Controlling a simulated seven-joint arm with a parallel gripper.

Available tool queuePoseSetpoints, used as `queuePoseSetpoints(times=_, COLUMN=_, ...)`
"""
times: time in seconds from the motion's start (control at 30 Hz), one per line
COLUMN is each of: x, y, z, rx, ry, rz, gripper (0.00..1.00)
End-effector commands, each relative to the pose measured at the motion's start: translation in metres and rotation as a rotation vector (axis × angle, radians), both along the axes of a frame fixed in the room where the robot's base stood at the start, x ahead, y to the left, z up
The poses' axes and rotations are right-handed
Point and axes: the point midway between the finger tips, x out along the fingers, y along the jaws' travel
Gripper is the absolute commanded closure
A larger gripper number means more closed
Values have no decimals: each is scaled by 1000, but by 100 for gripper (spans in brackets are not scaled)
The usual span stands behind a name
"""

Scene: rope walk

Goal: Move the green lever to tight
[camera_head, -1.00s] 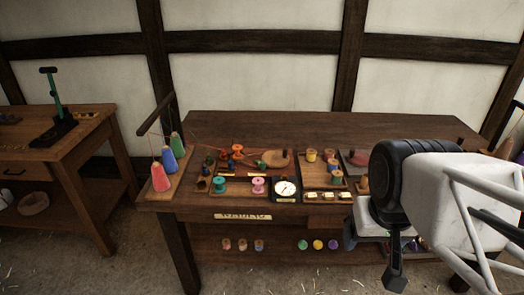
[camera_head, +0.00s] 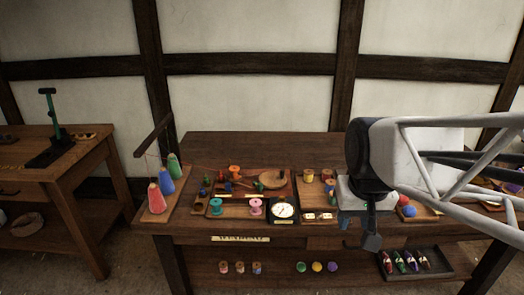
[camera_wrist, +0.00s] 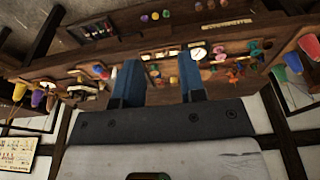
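The green lever (camera_head: 51,108) stands nearly upright on the side table at the far left, with a dark crossbar grip on top and a dark base (camera_head: 50,148) below. Small yellow markings lie beside the base, too small to read. My gripper (camera_head: 370,238) is at the right, above the front of the middle workbench, far from the lever. In the wrist view my gripper (camera_wrist: 160,62) shows two blue fingers well apart with nothing between them. I cannot make out the lever in the wrist view.
The workbench (camera_head: 290,148) holds cones of thread (camera_head: 156,197), spools, a white dial (camera_head: 283,211) and small trays. The left side table (camera_head: 35,175) stands apart, with a floor gap between. A lower shelf holds more spools.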

Motion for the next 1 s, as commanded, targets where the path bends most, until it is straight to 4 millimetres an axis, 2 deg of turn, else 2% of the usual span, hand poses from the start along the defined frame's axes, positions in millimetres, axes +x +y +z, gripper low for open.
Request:
queuePoseSetpoints(times=0.1, x=31, y=5, z=5, rx=3, ry=13, rz=-2, gripper=63)
queuePoseSetpoints(times=0.47, x=120, y=24, z=11, rx=9, ry=46, rz=-7, gripper=63)
queuePoseSetpoints(times=0.77, x=196, y=45, z=3, rx=12, ry=72, rz=-11, gripper=63)
queuePoseSetpoints(times=1.0, x=255, y=64, z=-11, rx=13, ry=94, rz=-14, gripper=63)
